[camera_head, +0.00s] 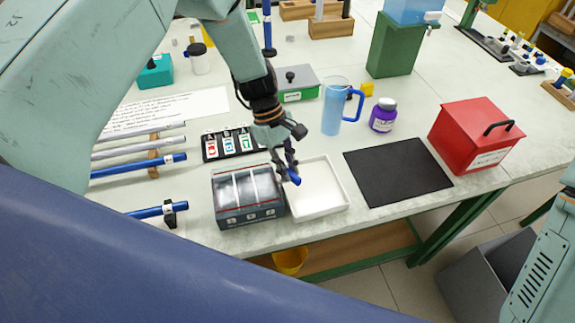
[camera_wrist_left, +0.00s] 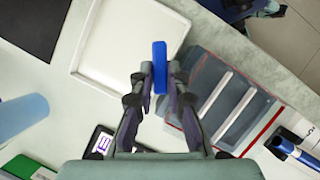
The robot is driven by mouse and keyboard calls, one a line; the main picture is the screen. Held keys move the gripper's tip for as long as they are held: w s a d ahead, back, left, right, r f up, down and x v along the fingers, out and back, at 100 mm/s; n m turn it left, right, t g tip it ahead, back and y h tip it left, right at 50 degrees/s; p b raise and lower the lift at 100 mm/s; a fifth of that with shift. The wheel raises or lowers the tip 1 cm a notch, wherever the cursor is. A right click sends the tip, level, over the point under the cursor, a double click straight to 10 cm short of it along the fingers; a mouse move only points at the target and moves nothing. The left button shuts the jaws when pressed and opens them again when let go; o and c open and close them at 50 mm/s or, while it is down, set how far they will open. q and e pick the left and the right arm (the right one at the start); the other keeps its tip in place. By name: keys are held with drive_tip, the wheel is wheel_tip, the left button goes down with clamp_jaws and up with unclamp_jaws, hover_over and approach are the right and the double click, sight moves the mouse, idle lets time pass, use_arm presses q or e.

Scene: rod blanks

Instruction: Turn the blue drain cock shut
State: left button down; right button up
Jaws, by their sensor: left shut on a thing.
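My left gripper (camera_head: 286,170) is shut on a short blue piece (camera_head: 294,177) over the near-left edge of the white tray (camera_head: 334,180). In the left wrist view the blue piece (camera_wrist_left: 160,55) stands between the fingertips (camera_wrist_left: 160,82), beside the tray (camera_wrist_left: 95,75). A blue tank (camera_head: 408,8) on a green stand (camera_head: 393,45) has a pale tap (camera_head: 432,16) at the back. I cannot make out a blue drain cock on it. My right gripper is out of view; only part of that arm shows at the right edge.
A grey three-compartment box (camera_head: 247,212) stands left of the tray. A black mat (camera_head: 398,172) and red box (camera_head: 475,138) lie right. A blue jug (camera_head: 332,110) and purple jar (camera_head: 383,115) stand behind. Blue and grey rods (camera_head: 140,165) lie left.

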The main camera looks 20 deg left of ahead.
use_arm(q)
drive_tip(key=m, duration=0.3)
drive_tip(key=m+g+y+b, duration=0.1)
drive_tip(key=m, duration=0.2)
drive_tip(key=shift+w+r+g+y, duration=0.1)
drive_tip(key=shift+w+g+y, duration=0.1)
drive_tip(key=shift+g+y, duration=0.1)
idle(0.4)
drive_tip(key=c, duration=1.3)
unclamp_jaws()
drive_tip(key=shift+s, duration=0.2)
